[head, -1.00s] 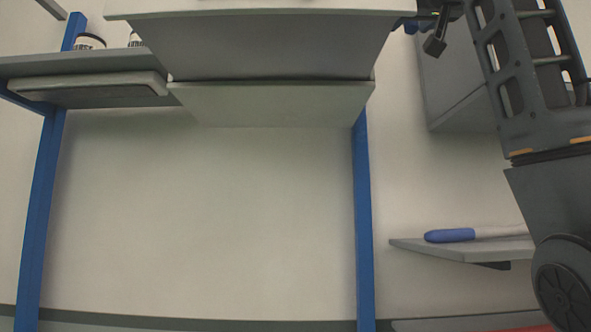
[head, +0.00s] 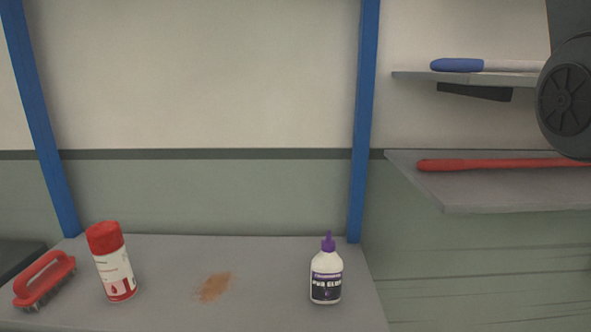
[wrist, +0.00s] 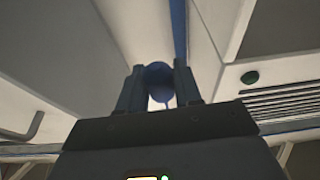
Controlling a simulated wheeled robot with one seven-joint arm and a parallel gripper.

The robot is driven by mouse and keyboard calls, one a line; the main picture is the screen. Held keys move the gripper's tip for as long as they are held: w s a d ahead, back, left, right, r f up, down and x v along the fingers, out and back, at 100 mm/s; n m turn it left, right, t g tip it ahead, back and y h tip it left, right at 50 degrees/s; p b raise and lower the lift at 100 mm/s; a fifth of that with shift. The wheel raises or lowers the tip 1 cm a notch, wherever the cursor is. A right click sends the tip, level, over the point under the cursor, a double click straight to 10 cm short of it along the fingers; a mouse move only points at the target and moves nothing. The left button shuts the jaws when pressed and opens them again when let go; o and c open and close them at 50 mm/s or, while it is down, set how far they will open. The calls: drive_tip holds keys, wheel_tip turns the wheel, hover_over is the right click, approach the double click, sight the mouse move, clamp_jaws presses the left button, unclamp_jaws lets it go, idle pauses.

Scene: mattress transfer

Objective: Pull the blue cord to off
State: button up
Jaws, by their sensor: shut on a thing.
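My gripper (wrist: 158,88) shows only in the wrist view, its two dark fingers pointing up. It is shut on the blue cord's rounded end (wrist: 158,73), which sits between the fingertips. A thin blue strand shows just below that end, between the fingers. The rest of the cord cannot be told apart from the blue upright behind it. The head view shows neither the cord nor my gripper, only part of my arm at the right edge.
A pale unit with a dark green button (wrist: 250,77) and a slotted vent (wrist: 285,103) is right of my gripper. Below, a bench (head: 190,255) holds a red brush (head: 45,278), a red-capped can (head: 112,263) and a glue bottle (head: 326,277). A shelf (head: 480,193) carries a red-handled tool (head: 490,164).

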drive_tip(key=shift+f+b, duration=0.4)
drive_tip(key=shift+f, duration=0.2)
drive_tip(key=o, duration=0.7)
drive_tip(key=b+v, duration=0.3)
drive_tip(key=v, duration=0.4)
drive_tip(key=shift+s+f, duration=0.1)
drive_tip(key=shift+s, duration=0.25)
